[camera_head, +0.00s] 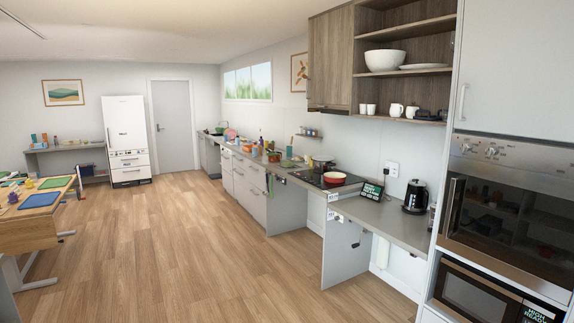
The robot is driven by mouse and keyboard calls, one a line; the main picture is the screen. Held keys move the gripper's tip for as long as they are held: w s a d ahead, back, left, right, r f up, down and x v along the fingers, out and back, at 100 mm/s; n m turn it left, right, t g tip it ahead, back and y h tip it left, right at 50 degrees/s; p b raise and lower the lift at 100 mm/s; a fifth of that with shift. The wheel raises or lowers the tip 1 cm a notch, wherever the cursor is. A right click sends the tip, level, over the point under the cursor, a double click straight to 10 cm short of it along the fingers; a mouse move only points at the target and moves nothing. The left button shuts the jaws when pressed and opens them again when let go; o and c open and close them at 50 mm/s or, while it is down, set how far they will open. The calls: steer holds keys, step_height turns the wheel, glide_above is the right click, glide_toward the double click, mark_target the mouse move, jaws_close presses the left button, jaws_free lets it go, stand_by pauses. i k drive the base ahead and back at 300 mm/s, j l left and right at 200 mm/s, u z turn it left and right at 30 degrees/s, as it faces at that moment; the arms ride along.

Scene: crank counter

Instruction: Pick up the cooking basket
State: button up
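I cannot pick out a cooking basket with certainty from this distance. A red round pan with a pale inside (335,179) sits on the dark cooktop (312,180) on the right-hand counter. A pot (322,163) stands behind it. Further along the counter is an orange container (274,156), among small items too small to tell apart. My gripper is not in view.
A black kettle (415,197) and a small display (372,190) stand on the near counter (392,222). A tall oven unit (510,185) is at right. A wooden table (30,228) is at left. The wooden floor (185,240) between is clear.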

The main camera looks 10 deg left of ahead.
mark_target(287, 164)
steer(key=i+j+u, duration=0.4)
steer(key=i, duration=0.65)
steer(key=i+u, duration=0.35)
steer(key=i, duration=5.05)
